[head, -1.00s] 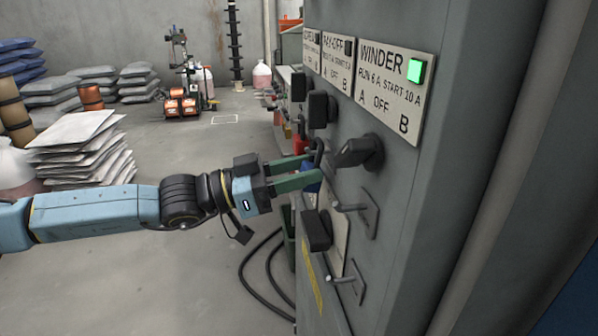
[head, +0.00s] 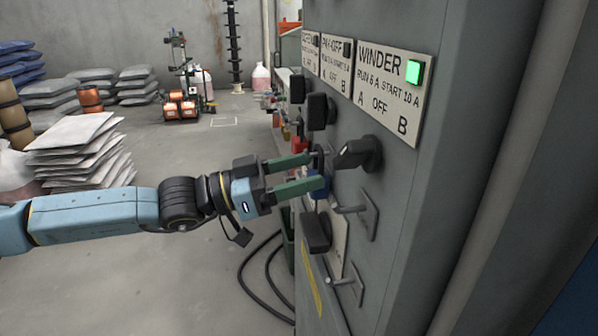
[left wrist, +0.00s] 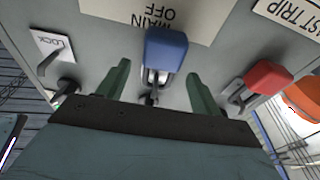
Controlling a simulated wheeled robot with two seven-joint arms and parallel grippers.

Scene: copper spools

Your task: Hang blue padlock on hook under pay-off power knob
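The blue padlock (head: 321,186) is at the panel face, below the pay-off power knob (head: 319,111), with its dark shackle upward. The left wrist view, which is upside down, shows the padlock (left wrist: 166,48) ahead of and between my left fingers, with a gap on each side. Its shackle is at a small hook (left wrist: 150,97); I cannot tell for sure that it is looped around it. My left gripper (head: 308,172) is open, its green fingers spread around the padlock. The hook's base is hidden in the head view. My right gripper is not in view.
The winder knob (head: 358,153) and its hook (head: 357,210) stick out just right of my left fingers. A black handle (head: 315,231) is below. A red padlock (left wrist: 268,77) is beside the gripper in the left wrist view.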

